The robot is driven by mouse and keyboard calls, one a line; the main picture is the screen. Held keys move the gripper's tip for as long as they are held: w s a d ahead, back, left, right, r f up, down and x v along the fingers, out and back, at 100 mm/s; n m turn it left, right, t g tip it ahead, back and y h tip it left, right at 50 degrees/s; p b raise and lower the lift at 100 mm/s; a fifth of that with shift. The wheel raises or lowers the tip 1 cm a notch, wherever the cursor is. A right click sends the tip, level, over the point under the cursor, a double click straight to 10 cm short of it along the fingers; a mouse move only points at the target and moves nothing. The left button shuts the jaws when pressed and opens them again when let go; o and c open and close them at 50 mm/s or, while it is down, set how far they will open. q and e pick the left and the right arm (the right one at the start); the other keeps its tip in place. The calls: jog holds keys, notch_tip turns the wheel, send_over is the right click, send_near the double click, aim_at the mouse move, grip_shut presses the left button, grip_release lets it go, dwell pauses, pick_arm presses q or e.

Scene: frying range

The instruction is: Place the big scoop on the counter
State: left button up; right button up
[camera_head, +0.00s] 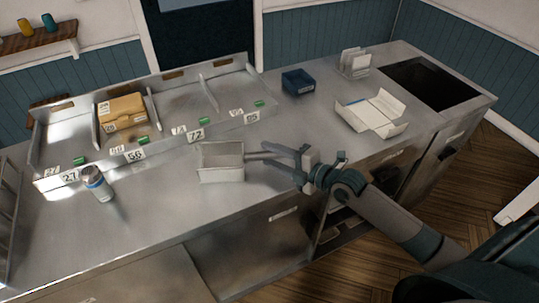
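The big scoop (221,163) is a pale metal, box-shaped scoop with an open top. It is at the middle of the steel counter (150,225), just in front of the divided tray. Its handle points right, toward my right gripper (268,153). The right gripper's fingers reach left from the counter's front side and lie along the handle. I cannot tell whether they are closed on it, or whether the scoop rests on the counter or is slightly above it. My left gripper is not in view.
A divided steel tray (183,87) with number labels holds a tan box (122,112). A shaker (97,184) stands at left. A blue bin (298,82), an open white carton (372,114), white cartons (355,63) and a dark recess (430,83) are at right. The front-left counter is clear.

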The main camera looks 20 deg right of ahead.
jog(key=b+v, duration=0.3)
jog(key=v, duration=0.6)
jog(key=shift+s+d+f, duration=0.1)
jog(key=shift+s+d, duration=0.05)
jog(key=shift+s, duration=0.1)
jog(key=shift+v, duration=0.8)
